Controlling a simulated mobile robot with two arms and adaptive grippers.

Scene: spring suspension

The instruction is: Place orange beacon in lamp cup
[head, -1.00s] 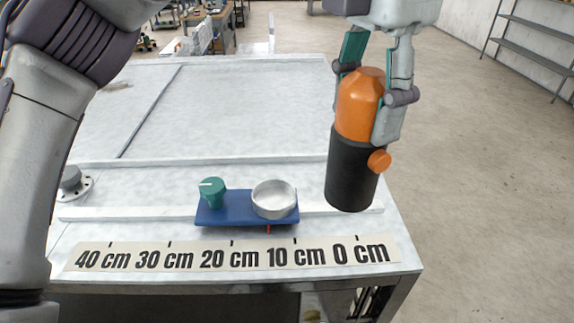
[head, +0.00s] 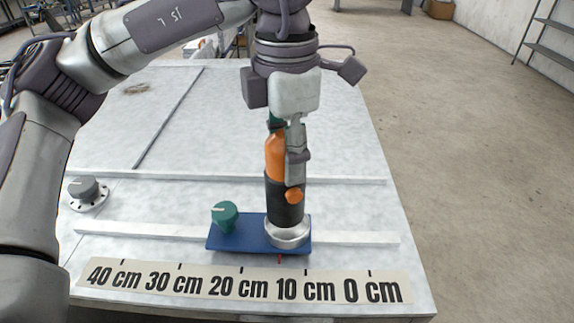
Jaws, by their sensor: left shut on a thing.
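The orange beacon (head: 275,155) has an orange top, a black cylindrical lower body and a small orange knob on its side. My left gripper (head: 284,152) is shut on its orange upper part and holds it roughly upright. The lamp cup (head: 289,241) is a shallow silver ring on the right end of a blue plate (head: 240,237). The beacon's black bottom overlaps the cup's opening; the cup's front rim shows below it. I cannot tell whether the bottom is inside the cup or just above it. My right gripper is not in view.
A green knob (head: 225,215) stands on the plate's left end. A grey dial (head: 86,190) sits farther left on the table. A centimetre strip (head: 245,283) lies along the front edge. Low white rails cross the table (head: 345,140), which is otherwise largely clear.

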